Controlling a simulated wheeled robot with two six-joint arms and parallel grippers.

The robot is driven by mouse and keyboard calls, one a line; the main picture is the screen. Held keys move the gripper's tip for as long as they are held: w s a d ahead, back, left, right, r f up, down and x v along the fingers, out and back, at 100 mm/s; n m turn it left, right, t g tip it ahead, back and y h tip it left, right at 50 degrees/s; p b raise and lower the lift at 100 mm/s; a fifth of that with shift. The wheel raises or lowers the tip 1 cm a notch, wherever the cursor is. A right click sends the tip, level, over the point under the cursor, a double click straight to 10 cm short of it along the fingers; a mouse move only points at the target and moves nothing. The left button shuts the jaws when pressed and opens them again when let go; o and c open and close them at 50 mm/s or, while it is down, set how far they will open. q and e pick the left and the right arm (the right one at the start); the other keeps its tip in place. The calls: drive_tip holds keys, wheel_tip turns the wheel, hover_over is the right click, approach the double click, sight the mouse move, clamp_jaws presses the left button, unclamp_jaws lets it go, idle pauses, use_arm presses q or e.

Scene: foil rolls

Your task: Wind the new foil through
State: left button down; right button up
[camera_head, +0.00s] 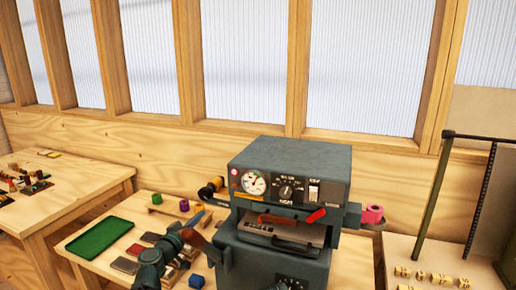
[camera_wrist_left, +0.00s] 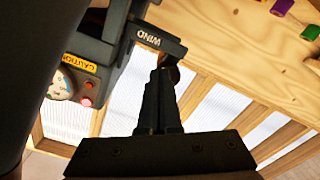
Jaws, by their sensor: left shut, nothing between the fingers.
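The dark grey foil machine (camera_head: 291,160) stands on the table, with a gauge, a knob and a switch on its front. A black and gold roll (camera_head: 211,187) sits at its left side and a pink roll (camera_head: 372,214) at its right side. My left gripper (camera_head: 198,218) is at the machine's left side. In the left wrist view its fingers (camera_wrist_left: 163,75) are shut and empty, beside a dark arm marked WIND (camera_wrist_left: 150,38). A dark brown knob (camera_wrist_left: 173,72) is at the fingertips; I cannot tell whether they touch. My right gripper is not in view.
A green tray (camera_head: 100,237) lies on the left of the table. Purple (camera_head: 184,205) and green rolls stand on a low wooden rack behind it. Several flat blocks lie near my left arm. A metal frame (camera_head: 436,195) stands at the far right, with several small wooden pieces (camera_head: 420,274) before it.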

use_arm(q)
drive_tip(key=x, duration=0.6)
drive_tip(key=shift+w, duration=0.4)
drive_tip(key=shift+w+a+r, duration=0.1)
drive_tip(key=shift+r, duration=0.1)
idle(0.5)
drive_tip(key=shift+w+a+f, duration=0.1)
drive_tip(key=shift+a+f, duration=0.2)
drive_tip(key=shift+a, duration=0.1)
idle(0.3)
drive_tip(key=shift+w+a+f, duration=0.1)
drive_tip(key=shift+a+f, duration=0.05)
drive_tip(key=shift+a, duration=0.1)
drive_tip(key=shift+f+b, duration=0.1)
drive_tip(key=shift+b, duration=0.25)
drive_tip(key=shift+d+f, duration=0.2)
drive_tip(key=shift+f, duration=0.05)
drive_tip(key=v, duration=0.6)
